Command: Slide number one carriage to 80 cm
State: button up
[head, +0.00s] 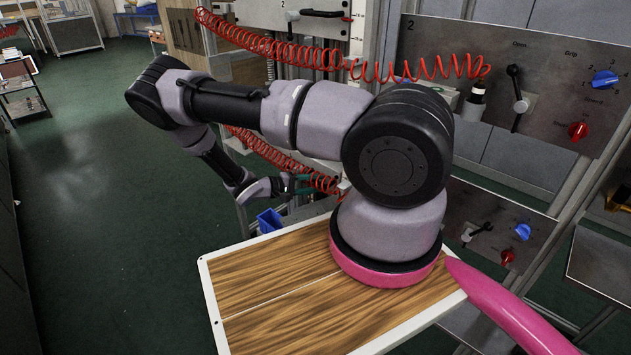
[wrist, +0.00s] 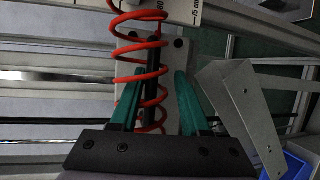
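In the wrist view, the green fingers of my gripper (wrist: 158,103) are apart. A dark upright bar (wrist: 152,85) and a red coiled hose (wrist: 140,75) show between them, with visible space on the bar's right side. The bar is in front of a pale plate (wrist: 127,68) with dark bolts, which looks like part of a carriage. I cannot read a carriage number. A white printed scale (wrist: 182,8) shows at the top, its reading unclear. In the head view my gripper (head: 300,184) is small, beside the frame's rails, and the carriage is mostly hidden by my arm and the hoses.
A bent grey metal bracket (wrist: 238,105) stands right of the fingers, with a blue bin (wrist: 300,165) beyond it. A control panel marked 2 (head: 545,75) with levers and knobs is on the right. Red hoses (head: 290,50) span the frame. Open green floor (head: 90,150) lies left.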

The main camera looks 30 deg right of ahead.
jog(key=shift+r, duration=0.15)
jog(key=shift+w+a, duration=0.1)
jog(key=shift+a, duration=0.05)
jog(key=a+r, duration=0.2)
jog(key=a, duration=0.8)
jog(key=shift+w+a, duration=0.15)
jog(key=shift+w, duration=0.05)
